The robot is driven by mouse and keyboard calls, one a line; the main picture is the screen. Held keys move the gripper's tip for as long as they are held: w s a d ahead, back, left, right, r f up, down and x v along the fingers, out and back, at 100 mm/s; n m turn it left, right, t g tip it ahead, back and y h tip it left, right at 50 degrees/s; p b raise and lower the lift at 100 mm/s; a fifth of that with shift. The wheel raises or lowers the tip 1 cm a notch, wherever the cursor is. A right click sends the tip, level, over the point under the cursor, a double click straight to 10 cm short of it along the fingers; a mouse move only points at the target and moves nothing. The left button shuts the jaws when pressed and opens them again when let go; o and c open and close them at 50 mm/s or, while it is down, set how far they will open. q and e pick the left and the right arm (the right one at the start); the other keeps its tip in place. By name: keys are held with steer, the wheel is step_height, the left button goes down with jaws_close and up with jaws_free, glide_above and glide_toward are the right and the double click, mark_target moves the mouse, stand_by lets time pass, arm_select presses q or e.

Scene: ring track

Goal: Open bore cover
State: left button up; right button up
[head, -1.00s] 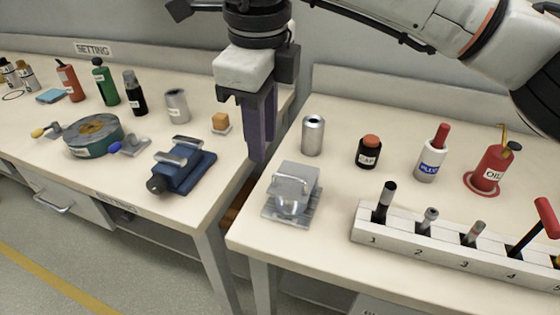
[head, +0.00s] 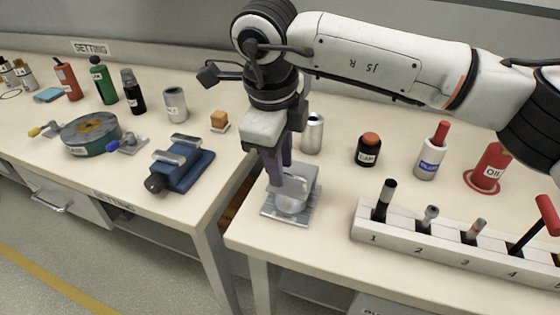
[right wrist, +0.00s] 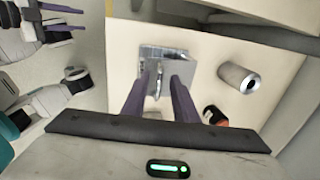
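The bore cover is the top of a small silver metal block (head: 305,180) near the left front corner of the right bench. The cover looks closed, with a bar handle on it. My right gripper (head: 279,178) points down at the block and hides much of the cover and handle in the head view. In the right wrist view, the handle (right wrist: 158,80) shows between the two purple fingers (right wrist: 160,82), which are apart. I cannot tell whether either finger touches it. The block also shows in the right wrist view (right wrist: 180,72).
A silver cylinder (head: 312,134) stands just behind the block. A black jar with an orange lid (head: 368,150) is to its right. A numbered rack (head: 445,245) runs along the front right. A gap separates this bench from the left bench, which holds a blue vise (head: 182,168).

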jaws_close()
stand_by(1.4)
